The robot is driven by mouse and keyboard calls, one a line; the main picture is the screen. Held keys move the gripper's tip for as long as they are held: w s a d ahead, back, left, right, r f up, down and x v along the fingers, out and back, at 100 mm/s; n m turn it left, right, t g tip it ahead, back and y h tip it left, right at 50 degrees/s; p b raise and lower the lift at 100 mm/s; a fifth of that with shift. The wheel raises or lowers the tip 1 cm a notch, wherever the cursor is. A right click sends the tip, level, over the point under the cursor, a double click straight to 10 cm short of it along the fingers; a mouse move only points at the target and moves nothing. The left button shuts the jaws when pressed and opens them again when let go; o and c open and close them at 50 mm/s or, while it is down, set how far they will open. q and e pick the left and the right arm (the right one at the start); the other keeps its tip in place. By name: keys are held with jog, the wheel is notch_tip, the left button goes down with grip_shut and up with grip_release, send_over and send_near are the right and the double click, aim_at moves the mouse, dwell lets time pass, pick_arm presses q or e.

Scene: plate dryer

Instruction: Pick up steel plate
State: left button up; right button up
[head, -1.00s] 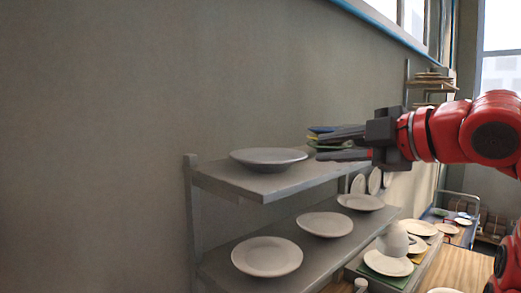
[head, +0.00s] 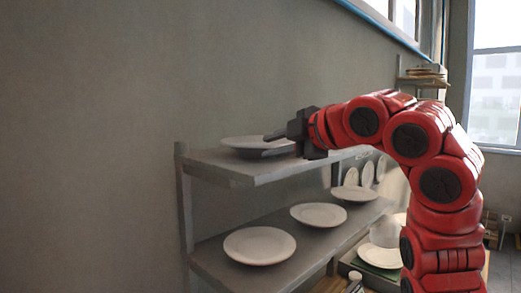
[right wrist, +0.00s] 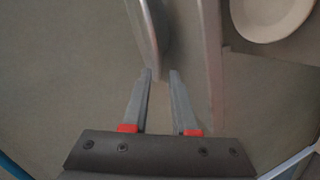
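The steel plate (head: 240,144), grey and shallow, sits on the upper metal shelf (head: 230,168) in the head view. My right gripper (head: 271,144) reaches in from the right at the plate's right edge, its fingers pointing left. In the right wrist view the two fingers (right wrist: 161,76) are apart. The plate's rim (right wrist: 154,28) shows almost edge-on just ahead of and close to the gap between the fingertips; I cannot tell whether they touch it. My left gripper is not in view.
White plates (head: 260,246) stand in a row on the lower shelf (head: 222,268). Several plates stand upright behind my right arm. A white cup-like object (head: 384,233) stands at the lower right. The wall (head: 90,130) runs close behind the shelves.

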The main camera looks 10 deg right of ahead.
aim_at(264, 147)
jog(key=p+x, duration=0.1)
jog(key=x, duration=0.3)
jog(key=shift+w+p, duration=0.1)
jog(key=shift+p, duration=0.2)
grip_shut()
dwell(1.1)
